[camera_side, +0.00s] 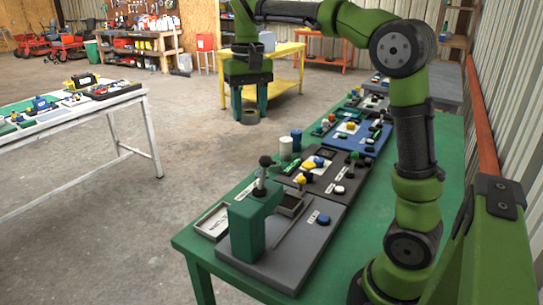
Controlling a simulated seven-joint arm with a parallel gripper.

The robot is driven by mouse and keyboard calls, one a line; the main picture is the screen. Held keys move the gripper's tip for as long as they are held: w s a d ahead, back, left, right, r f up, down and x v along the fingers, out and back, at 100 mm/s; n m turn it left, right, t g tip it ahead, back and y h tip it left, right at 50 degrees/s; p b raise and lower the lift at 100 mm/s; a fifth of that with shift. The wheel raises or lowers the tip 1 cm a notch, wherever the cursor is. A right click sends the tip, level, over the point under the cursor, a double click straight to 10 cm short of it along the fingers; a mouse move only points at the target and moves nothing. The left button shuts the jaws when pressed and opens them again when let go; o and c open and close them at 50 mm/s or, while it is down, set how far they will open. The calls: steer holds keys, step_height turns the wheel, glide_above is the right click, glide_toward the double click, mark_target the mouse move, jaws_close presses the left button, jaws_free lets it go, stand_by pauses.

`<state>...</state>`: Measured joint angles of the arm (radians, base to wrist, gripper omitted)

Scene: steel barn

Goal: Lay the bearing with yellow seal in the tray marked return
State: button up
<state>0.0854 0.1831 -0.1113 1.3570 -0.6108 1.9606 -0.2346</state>
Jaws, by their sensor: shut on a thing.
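My gripper (250,98) hangs at the upper middle, raised beyond the far-left side of the green table. A shallow white-rimmed tray (204,231) lies at the table's near left edge, with a pale label I cannot read. I cannot tell which tray is marked return.
A green block with a ball-topped lever (247,232) stands on the grey board (290,256). Boards with coloured knobs (312,176) and a blue board (352,140) continue behind. Two cups, white (286,148) and blue (296,139), stand at the left edge. A yellow table (288,68) is behind.

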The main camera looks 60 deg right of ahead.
glide_above(220, 222)
step_height(220, 222, down, 3)
step_height(220, 222, down, 28)
steer(key=shift+r, duration=0.1)
stand_by(0.4)
steer(key=o, duration=1.1)
steer(key=shift+f, duration=0.2)
step_height(220, 222, up, 12)
steer(key=shift+r, duration=0.2)
